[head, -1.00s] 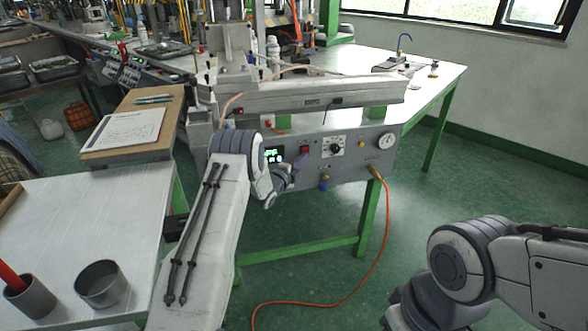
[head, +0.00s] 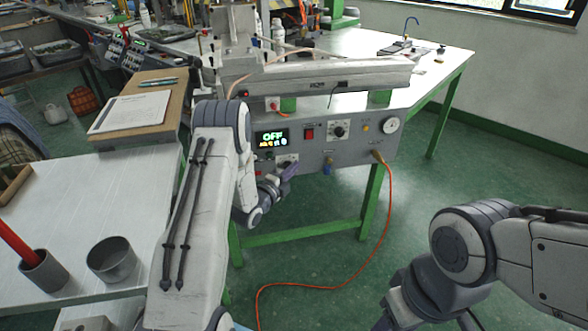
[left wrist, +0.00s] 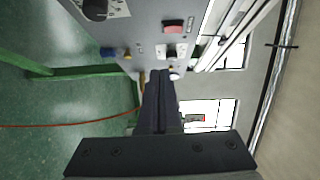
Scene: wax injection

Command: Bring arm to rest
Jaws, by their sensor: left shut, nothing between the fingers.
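My left arm reaches in over the white table. Its gripper (head: 288,171) is small and partly hidden in the head view, in front of the grey control panel (head: 345,150) of the wax machine. In the left wrist view the dark fingers (left wrist: 160,78) are shut together with nothing between them, pointing at the panel. The panel's display (head: 272,138) reads OFF, and a red switch (head: 309,134), a black knob (head: 340,131) and a gauge (head: 390,125) sit to its right. Links of my right arm show at lower right; its gripper is outside the frame.
A grey cup (head: 111,262) and a holder (head: 44,272) with a red rod stand on the white table (head: 140,190). A clipboard (head: 131,111) lies behind. An orange hose (head: 386,230) runs from the panel to the green floor, which is open at right.

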